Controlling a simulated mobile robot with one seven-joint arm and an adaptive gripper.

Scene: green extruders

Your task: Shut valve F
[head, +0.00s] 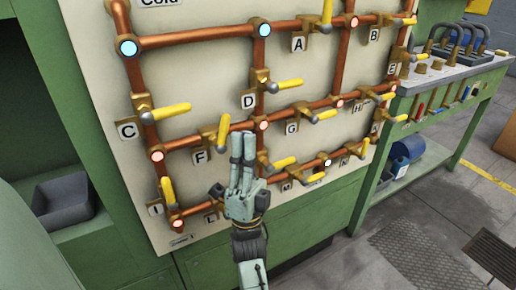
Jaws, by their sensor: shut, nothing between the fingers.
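The label F (199,157) is on the pale panel, below a copper pipe. Next to it, valve F has a yellow handle (223,132) that points up, roughly crosswise to the pipe. My gripper (243,139) is shut and empty, fingers pointing up, just right of this handle. I cannot tell whether the fingers touch the handle. My gripper hides part of the pipe and panel behind it.
Valve D (285,85) is above right, valve C (170,111) to the left and valve G (322,115) to the right. Another yellow handle (284,161) is close to my gripper's right side. A green workbench (462,100) stands at the right.

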